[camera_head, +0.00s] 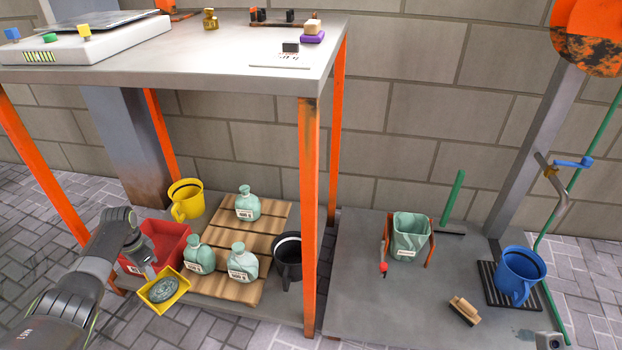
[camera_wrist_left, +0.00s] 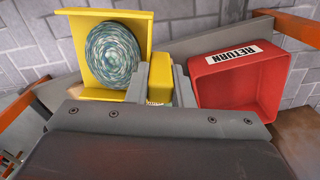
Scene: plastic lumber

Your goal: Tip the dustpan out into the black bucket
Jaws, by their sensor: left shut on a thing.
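My left gripper (camera_head: 148,272) is shut on the handle of the yellow dustpan (camera_head: 178,295), at the left of the head view. A round, grey-green swirled heap (camera_head: 163,290) lies in the pan. The dustpan also shows in the left wrist view (camera_wrist_left: 142,70), with its handle between the fingers and the heap (camera_wrist_left: 115,55) in it. The black bucket (camera_head: 288,262) stands on the lower shelf near the orange front leg, well to the right of the dustpan. My right gripper (camera_head: 550,341) shows only in small part, if at all, at the bottom right edge.
A red bin (camera_head: 172,238) marked RETURN (camera_wrist_left: 236,85) is close beside the dustpan. Several pale green bottles (camera_head: 239,262) stand on a wooden pallet (camera_head: 262,222) between dustpan and bucket. A yellow bucket (camera_head: 187,200) is behind.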

